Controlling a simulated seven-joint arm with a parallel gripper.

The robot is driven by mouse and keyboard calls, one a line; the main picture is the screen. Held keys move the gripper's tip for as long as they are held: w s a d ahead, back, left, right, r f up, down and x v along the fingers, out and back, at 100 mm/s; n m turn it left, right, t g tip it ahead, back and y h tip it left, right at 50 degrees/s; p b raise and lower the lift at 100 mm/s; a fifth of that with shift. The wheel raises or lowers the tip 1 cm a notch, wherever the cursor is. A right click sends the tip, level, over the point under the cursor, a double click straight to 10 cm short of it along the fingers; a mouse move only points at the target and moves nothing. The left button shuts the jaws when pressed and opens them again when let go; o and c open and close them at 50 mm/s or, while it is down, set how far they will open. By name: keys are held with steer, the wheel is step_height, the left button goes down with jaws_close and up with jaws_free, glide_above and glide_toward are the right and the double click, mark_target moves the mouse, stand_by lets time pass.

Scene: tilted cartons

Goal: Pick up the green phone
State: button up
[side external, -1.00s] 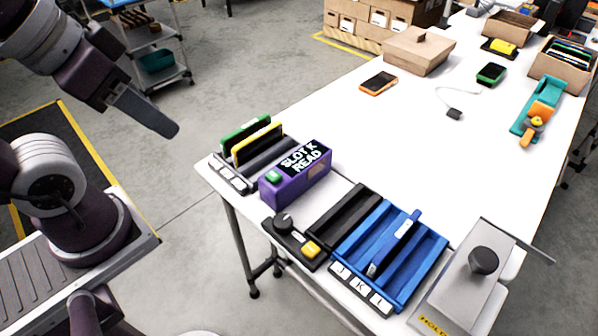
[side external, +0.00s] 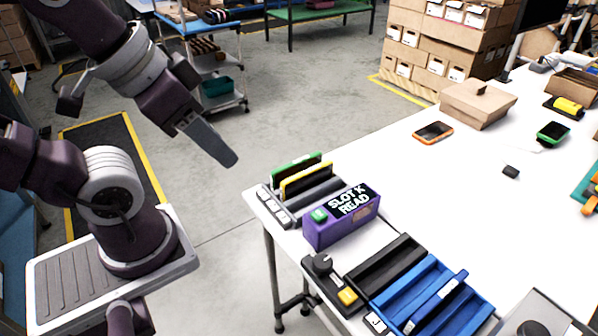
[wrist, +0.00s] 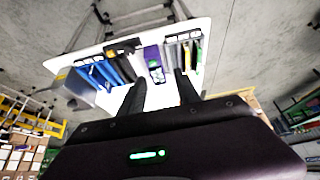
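A small phone-like device with a green case and dark screen (side external: 553,133) lies flat on the white table at the far right in the side view. Another green-edged upright slab (side external: 297,165) stands in the dark rack at the near left corner; I cannot tell whether it is a phone. My gripper (side external: 228,160) hangs in the air left of that rack, off the table edge, well away from the flat green device. In the wrist view my gripper's two fingers (wrist: 160,84) are apart with nothing held between them.
A yellow slab (side external: 307,180) stands beside the green one. The purple "SLOT K READ" box (side external: 335,225), a black knob panel (side external: 330,280) and a blue rack (side external: 430,300) line the near edge. An orange phone (side external: 433,132) and a carton (side external: 478,104) lie farther back.

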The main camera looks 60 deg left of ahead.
steer(key=shift+c, duration=0.5)
steer(key=shift+c, duration=1)
steer(key=g, duration=0.6)
glide_above(299, 160)
step_height(299, 160, down, 17)
steer(key=shift+s+r, duration=0.15)
step_height(299, 160, down, 7)
steer(key=shift+f, duration=0.1)
jaws_close()
